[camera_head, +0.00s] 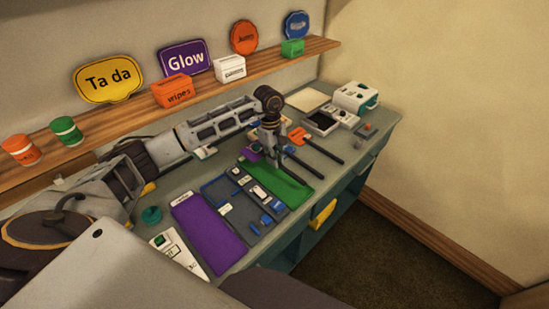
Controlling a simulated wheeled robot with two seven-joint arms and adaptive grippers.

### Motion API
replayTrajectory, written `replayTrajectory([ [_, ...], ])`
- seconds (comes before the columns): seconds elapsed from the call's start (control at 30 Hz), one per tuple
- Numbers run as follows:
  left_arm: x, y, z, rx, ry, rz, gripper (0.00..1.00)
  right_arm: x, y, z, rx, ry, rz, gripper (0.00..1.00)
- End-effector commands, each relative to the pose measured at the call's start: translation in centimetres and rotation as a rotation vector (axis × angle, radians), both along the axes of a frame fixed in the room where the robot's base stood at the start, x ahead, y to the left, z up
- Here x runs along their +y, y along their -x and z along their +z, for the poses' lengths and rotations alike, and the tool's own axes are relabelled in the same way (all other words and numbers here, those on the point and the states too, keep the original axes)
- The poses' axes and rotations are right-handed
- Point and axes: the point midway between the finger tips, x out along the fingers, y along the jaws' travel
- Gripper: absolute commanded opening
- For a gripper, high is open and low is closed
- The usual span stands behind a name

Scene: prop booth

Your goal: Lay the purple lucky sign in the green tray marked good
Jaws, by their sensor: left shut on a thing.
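My left gripper (275,154) reaches in from the left and points down over the far end of the green tray (286,190). It is shut on the purple sign (250,154), which shows as a small purple patch just left of the fingers. The gripper hides part of the sign, and its lettering is too small to read. I cannot tell whether the sign touches the tray. The green tray looks otherwise empty, and I cannot read its marking. My right gripper is not in view.
A purple tray (208,236) lies nearer, with a grey divided tray (224,187) of small blocks between it and the green one. Right of the gripper lie an orange sign (299,136) and dark sticks (324,151). A shelf (118,114) with signs and boxes runs behind.

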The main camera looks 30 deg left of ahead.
Motion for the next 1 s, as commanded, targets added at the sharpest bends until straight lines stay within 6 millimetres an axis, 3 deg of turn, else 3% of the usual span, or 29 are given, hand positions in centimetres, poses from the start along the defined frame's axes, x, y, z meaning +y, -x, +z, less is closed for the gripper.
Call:
replayTrajectory([
  [0.57, 0.0, 0.0, -0.2, 0.000, 0.000, -0.012, 0.00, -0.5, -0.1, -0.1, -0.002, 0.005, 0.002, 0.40],
  [1.0, 0.0, 0.0, -2.2, 0.000, 0.000, -0.011, 0.00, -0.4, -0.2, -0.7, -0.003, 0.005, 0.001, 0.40],
])
